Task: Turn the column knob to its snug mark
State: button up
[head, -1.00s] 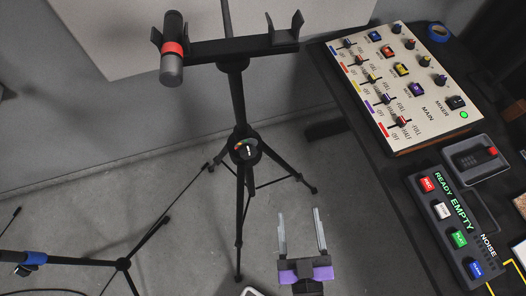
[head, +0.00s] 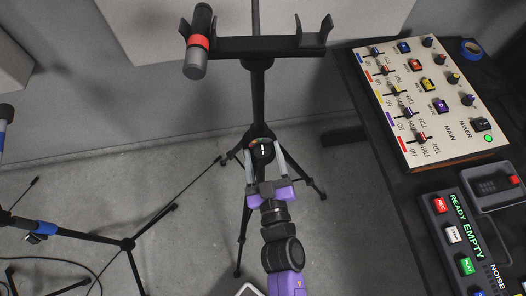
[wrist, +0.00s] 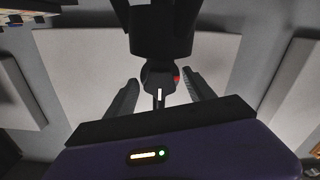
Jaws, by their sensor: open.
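The column knob (head: 262,152) is a dark round knob with a white pointer line, on the black stand column (head: 258,105). In the head view my gripper (head: 264,160) is open, its two grey fingers on either side of the knob. In the wrist view the knob (wrist: 159,82) shows between and beyond the open fingers, with its white line about upright and a red mark at its right edge. I cannot tell whether the fingers touch it. The rest of the knob's scale is hidden or too small to read.
A black crossbar (head: 268,46) tops the stand, with a microphone (head: 198,45) in its left cradle. The table at right holds a mixer (head: 430,110) and a button box (head: 463,235). Another stand's legs (head: 126,244) spread at lower left.

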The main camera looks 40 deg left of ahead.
jog(key=shift+w+a, duration=0.2)
jog(key=shift+a, duration=0.05)
grip_shut()
jog(key=n, duration=0.4)
jog(key=shift+n, duration=0.4)
grip_release()
dwell(0.5)
